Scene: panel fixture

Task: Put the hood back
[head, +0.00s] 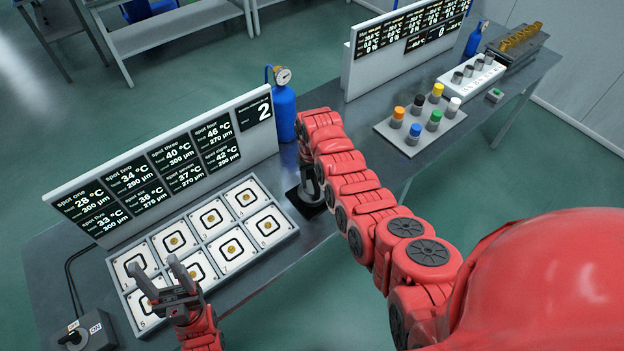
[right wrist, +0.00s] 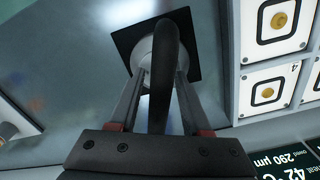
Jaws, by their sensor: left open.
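A dark curved piece (right wrist: 165,65) with a pale round part under it, which I take for the hood, stands over a black square base (right wrist: 125,42) in the right wrist view. In the head view the black base (head: 300,208) lies just right of the spot panel. My right gripper (right wrist: 161,78) has its two fingers on either side of the dark piece; whether they press on it is unclear. In the head view my right gripper (head: 310,185) is low over the base, partly hidden by my arm. My left gripper (head: 160,277) is open and empty over the panel's lower left.
The spot panel (head: 228,268) has several square targets with gold centres. A display board (head: 160,165) stands behind it, with a blue gas bottle (head: 284,112) at its right end. A switch box (head: 88,335) sits front left. A tray of coloured caps (head: 420,122) is further right.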

